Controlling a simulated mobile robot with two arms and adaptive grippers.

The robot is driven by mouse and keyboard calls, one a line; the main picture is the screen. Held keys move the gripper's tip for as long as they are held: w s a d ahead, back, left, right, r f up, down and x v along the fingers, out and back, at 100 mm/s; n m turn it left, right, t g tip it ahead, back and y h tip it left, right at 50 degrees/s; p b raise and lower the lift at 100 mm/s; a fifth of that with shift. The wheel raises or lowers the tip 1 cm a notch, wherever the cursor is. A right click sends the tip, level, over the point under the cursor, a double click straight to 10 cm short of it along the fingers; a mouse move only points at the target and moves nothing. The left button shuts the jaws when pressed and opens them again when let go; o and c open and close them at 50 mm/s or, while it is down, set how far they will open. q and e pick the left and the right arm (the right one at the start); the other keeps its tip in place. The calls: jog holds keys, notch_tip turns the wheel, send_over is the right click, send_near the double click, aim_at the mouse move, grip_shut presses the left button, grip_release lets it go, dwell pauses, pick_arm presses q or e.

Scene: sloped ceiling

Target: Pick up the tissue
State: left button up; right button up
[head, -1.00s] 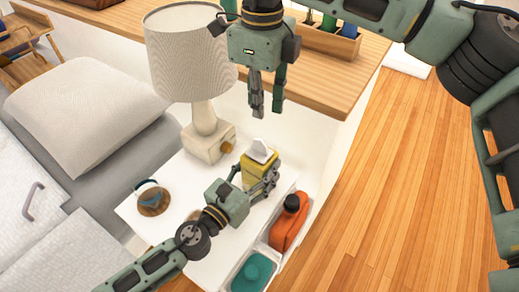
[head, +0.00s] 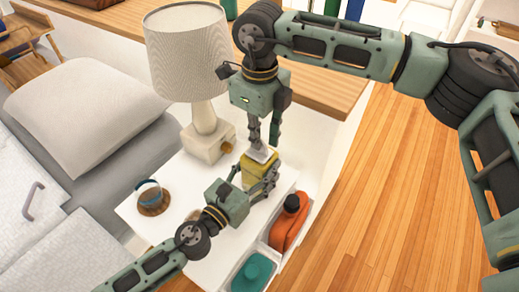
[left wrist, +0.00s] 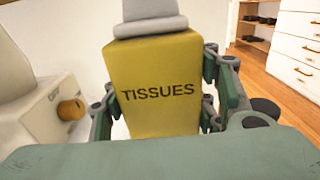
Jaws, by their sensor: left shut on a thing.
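The yellow tissue box (head: 262,166) stands on the white bedside table (head: 180,226). A whitish tissue (head: 258,154) sticks up from its top. In the left wrist view the box (left wrist: 160,88) faces me with the word TISSUES, and the pale tissue (left wrist: 150,18) is cut by the top edge. My left gripper (head: 264,182) is shut on the box, a finger showing at its right side. My right gripper (head: 264,142) points down just above the box, its fingers apart at the tissue. They partly hide the tissue, and I cannot tell whether they touch it.
A lamp (head: 189,50) stands behind and left of the box. A cup on a round wooden coaster (head: 152,207) is at the table's left. A wooden ledge (head: 320,91) runs behind.

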notch_tip(320, 180, down, 3)
jog(key=shift+r, duration=0.15)
jog(key=shift+c, duration=0.2)
grip_shut()
jog(key=shift+r, duration=0.1)
notch_tip(320, 180, up, 10)
jog(key=shift+f, duration=0.1)
